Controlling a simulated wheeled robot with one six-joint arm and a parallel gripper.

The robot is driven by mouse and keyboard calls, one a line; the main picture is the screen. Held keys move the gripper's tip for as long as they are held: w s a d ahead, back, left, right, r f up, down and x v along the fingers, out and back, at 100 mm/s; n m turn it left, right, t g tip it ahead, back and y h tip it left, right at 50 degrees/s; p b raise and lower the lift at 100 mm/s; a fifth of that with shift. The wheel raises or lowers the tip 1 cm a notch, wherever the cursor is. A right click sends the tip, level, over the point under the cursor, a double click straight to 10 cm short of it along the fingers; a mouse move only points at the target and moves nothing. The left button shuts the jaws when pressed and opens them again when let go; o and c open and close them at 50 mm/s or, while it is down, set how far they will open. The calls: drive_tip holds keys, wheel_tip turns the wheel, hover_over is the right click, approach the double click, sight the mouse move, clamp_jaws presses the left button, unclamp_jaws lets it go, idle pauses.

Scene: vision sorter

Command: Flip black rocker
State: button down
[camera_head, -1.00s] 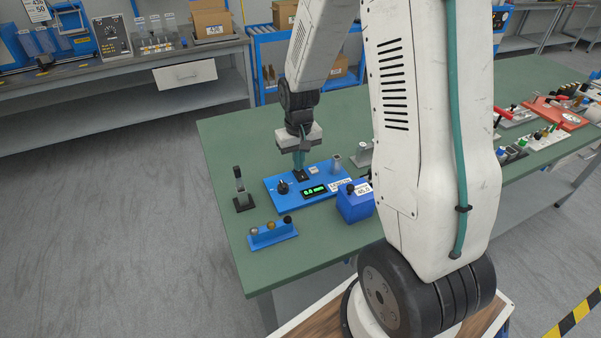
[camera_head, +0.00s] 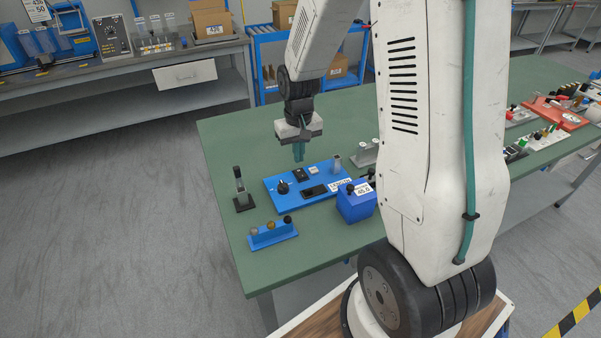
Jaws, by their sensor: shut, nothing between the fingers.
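The black rocker (camera_head: 301,174) sits near the back edge of the blue panel (camera_head: 322,197) on the green table. The panel also has a black knob (camera_head: 283,188), a small light button (camera_head: 314,170), a grey post (camera_head: 337,164) and a display (camera_head: 315,191). The display is dark. My gripper (camera_head: 298,158) points down, shut and empty, just above and behind the rocker, apart from it. The rocker's exact tilt is too small to tell.
A blue box (camera_head: 355,204) labelled 45.0 stands right of the panel. A blue holder (camera_head: 272,235) with three round-topped pieces is in front. A black stand (camera_head: 242,190) is at left. My arm hides part of the table at right.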

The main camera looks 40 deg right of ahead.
sight(299, 170)
wheel_tip(299, 170, up, 4)
drive_tip(key=shift+f, duration=0.25)
idle(0.5)
drive_tip(key=s+a+r, duration=0.3)
drive_tip(key=s+r, duration=0.3)
drive_tip(key=s, duration=0.2)
drive_tip(key=s+a+r+n+t, duration=0.1)
drive_tip(key=s+a+r, duration=0.3)
drive_tip(key=s, duration=0.4)
drive_tip(key=s+a+r+n, duration=0.1)
drive_tip(key=s+a+r, duration=0.2)
drive_tip(key=s+r, duration=0.4)
drive_tip(key=shift+s+a+r, duration=0.25)
drive_tip(key=shift+s+r, duration=0.05)
drive_tip(key=shift+s, duration=0.55)
drive_tip(key=shift+s+a, duration=0.1)
